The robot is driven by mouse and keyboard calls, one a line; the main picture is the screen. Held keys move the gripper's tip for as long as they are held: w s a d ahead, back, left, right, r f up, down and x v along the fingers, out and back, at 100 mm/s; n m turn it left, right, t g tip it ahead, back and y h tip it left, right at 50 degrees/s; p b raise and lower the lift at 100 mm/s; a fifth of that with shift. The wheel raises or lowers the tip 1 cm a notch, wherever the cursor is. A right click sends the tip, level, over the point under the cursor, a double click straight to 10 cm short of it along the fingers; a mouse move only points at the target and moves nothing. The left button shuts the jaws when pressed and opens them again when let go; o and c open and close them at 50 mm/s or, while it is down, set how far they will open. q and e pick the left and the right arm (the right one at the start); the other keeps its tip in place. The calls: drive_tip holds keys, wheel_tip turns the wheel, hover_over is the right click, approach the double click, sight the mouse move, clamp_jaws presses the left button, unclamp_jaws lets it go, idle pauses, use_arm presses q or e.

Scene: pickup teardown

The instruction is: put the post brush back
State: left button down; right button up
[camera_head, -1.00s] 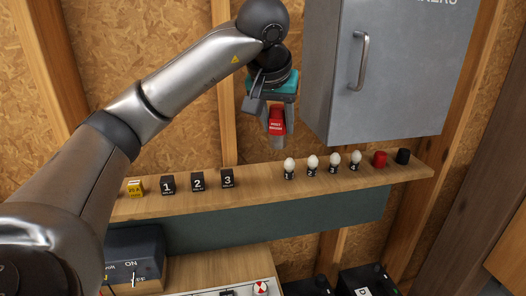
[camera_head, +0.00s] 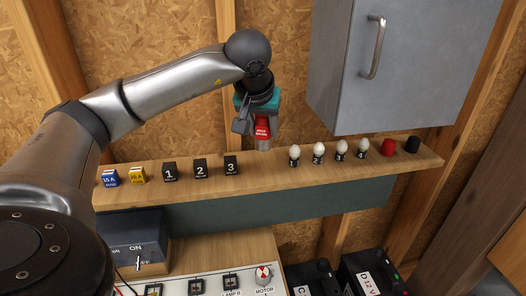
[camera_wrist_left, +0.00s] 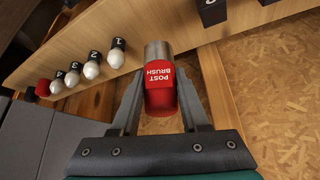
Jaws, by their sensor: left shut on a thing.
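The post brush (camera_head: 262,130) has a red labelled body and a metallic end. My left gripper (camera_head: 258,122) is shut on it and holds it with the metallic end down, over the wooden shelf between the black block marked 3 and the first white bulb. In the left wrist view the red post brush (camera_wrist_left: 160,88) sits between the two fingers of my gripper (camera_wrist_left: 158,105), its metallic end pointing at the shelf. I cannot tell whether that end touches the shelf. My right gripper is not in view.
The wooden shelf (camera_head: 300,173) holds fuses at left, black numbered blocks, several white bulbs, and a red and a black cap at right. A grey cabinet (camera_head: 400,60) hangs above its right part. A switch box (camera_head: 135,240) stands below.

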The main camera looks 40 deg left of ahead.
sight(262, 143)
use_arm(q)
drive_tip(key=shift+f, duration=2.85)
drive_tip(key=shift+f, duration=0.15)
drive_tip(key=shift+c, duration=2)
unclamp_jaws()
drive_tip(key=shift+r, duration=0.2)
drive_tip(key=v, duration=1.2)
